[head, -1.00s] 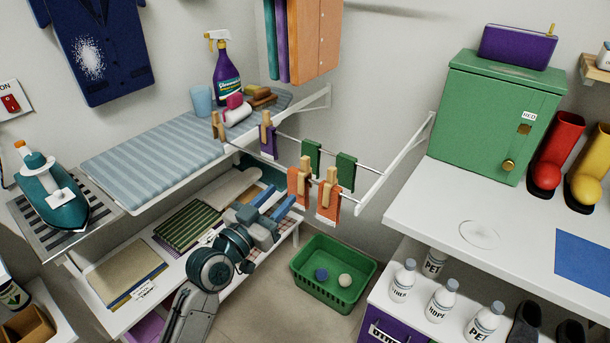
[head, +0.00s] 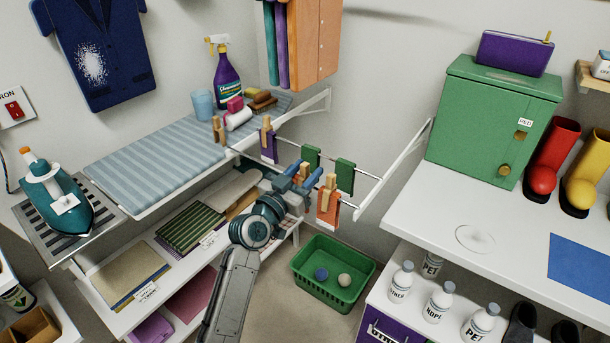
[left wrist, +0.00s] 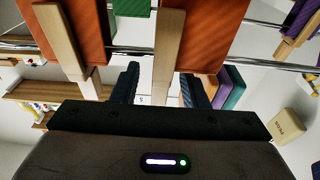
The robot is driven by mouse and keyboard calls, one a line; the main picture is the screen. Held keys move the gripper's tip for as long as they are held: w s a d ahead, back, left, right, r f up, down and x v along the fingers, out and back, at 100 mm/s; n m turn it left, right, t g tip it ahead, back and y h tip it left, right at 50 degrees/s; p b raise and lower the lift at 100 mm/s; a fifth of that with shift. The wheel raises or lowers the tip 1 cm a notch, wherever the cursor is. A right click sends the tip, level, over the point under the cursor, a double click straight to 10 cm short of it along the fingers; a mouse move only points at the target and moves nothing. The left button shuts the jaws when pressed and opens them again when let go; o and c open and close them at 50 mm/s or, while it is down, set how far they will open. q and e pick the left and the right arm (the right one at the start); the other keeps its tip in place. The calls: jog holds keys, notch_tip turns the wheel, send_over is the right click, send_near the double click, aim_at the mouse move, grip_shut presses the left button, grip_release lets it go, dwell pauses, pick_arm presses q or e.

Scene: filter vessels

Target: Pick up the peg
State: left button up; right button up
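A wooden peg (left wrist: 168,50) sits on an orange cloth (left wrist: 200,40) on the rail, in the left wrist view. In the head view only its top (head: 304,170) shows, between my fingers. My left gripper (head: 301,173) is open, with one finger on each side of this peg; its fingers (left wrist: 160,90) show gaps to the peg in the left wrist view. A second peg (head: 328,184) clips another orange cloth (head: 328,208) just to the right. My gripper hides most of the first orange cloth in the head view. My right gripper is in neither view.
A purple cloth with a peg (head: 266,127) hangs to the left, and two green cloths (head: 345,175) hang on the rail behind. A green basket (head: 331,297) stands on the floor below. The striped ironing board (head: 155,160) lies left.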

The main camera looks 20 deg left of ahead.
pick_arm(q)
grip_shut()
